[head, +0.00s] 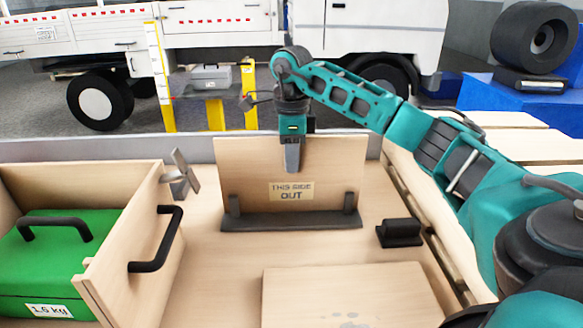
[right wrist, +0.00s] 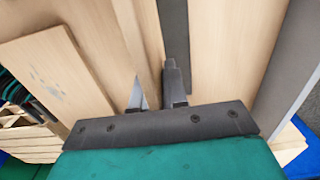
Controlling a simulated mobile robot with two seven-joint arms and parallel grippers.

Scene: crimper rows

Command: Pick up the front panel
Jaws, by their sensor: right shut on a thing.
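The front panel (head: 240,165) is a light wooden board with a label reading "THIS SIDE OUT". It stands upright, its lower edge at a dark rack (head: 290,220) with two short posts, on the wooden table. I cannot tell whether it is lifted off the rack. My right gripper (head: 291,158) reaches down over the panel's top edge and is shut on it, with one finger in front of its face. In the right wrist view the two fingers (right wrist: 156,88) point down along the board. My left gripper is not in view.
An open wooden crate (head: 125,210) with a black side handle stands at left, holding a green box (head: 60,270) marked 1.6 kg. A small grey metal piece (head: 182,175) is beside it. A flat board (head: 350,295) lies in front, and a black block (head: 398,233) sits right.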

